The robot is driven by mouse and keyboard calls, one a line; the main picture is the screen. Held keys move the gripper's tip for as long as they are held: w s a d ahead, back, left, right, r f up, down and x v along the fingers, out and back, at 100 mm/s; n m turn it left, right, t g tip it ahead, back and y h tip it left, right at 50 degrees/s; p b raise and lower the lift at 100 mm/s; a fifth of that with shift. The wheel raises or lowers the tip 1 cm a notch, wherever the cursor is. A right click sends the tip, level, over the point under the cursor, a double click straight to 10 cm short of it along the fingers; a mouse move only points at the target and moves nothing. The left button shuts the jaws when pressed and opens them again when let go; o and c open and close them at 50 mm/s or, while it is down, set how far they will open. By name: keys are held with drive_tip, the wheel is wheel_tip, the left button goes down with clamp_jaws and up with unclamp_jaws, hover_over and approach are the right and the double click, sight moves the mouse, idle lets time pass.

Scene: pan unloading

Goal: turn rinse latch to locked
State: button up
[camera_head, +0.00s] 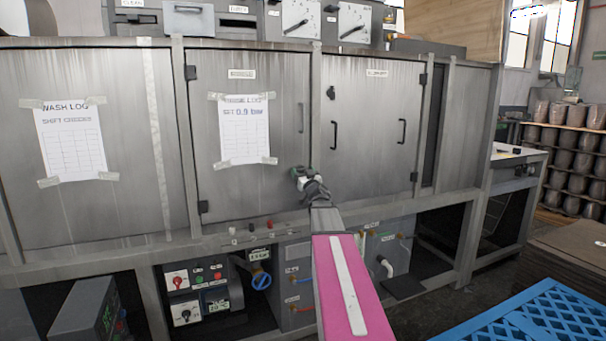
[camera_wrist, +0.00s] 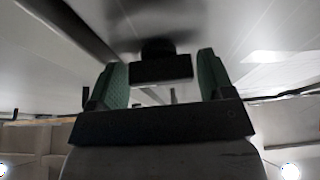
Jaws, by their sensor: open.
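My gripper (camera_head: 306,178) is in front of the machine, low between the left and right middle doors. In the wrist view its two green fingers (camera_wrist: 162,75) stand apart. A dark block (camera_wrist: 161,68) with a blurred dark round shape behind it shows between them; I cannot tell whether this is the latch. In the head view a small black knob (camera_head: 331,93) sits at the left edge of the right door (camera_head: 370,150), above and right of my gripper. It may be the rinse latch, but the door labels are too small to read. Its setting cannot be told.
The left middle door (camera_head: 225,190) carries a taped paper (camera_head: 246,130) and a handle (camera_head: 301,118). Below are a control box (camera_head: 195,292), a blue valve wheel (camera_head: 261,280) and pipes. A blue crate (camera_head: 540,318) stands at the lower right.

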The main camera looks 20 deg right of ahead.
drive_tip(key=shift+c, duration=0.3)
drive_tip(key=c, duration=0.6)
drive_tip(key=shift+n, duration=0.4)
drive_tip(key=n+y, duration=0.1)
drive_tip(key=n, duration=0.1)
drive_tip(key=n+y, duration=0.2)
drive_tip(key=n, duration=0.1)
drive_tip(key=shift+d+g, duration=0.15)
drive_tip(key=shift+g, duration=0.15)
drive_tip(key=n+y, duration=0.1)
drive_tip(key=n, duration=0.2)
drive_tip(key=n+g+y, duration=0.1)
drive_tip(key=n, duration=0.2)
drive_tip(key=shift+n+g+y, duration=0.3)
drive_tip(key=shift+y, duration=0.1)
drive_tip(key=n+g, duration=0.1)
drive_tip(key=n, duration=0.1)
drive_tip(key=n+g+y, duration=0.1)
drive_tip(key=n, duration=0.2)
drive_tip(key=shift+r, duration=0.15)
drive_tip(key=n+g, duration=0.1)
drive_tip(key=n, duration=0.4)
drive_tip(key=shift+g, duration=0.4)
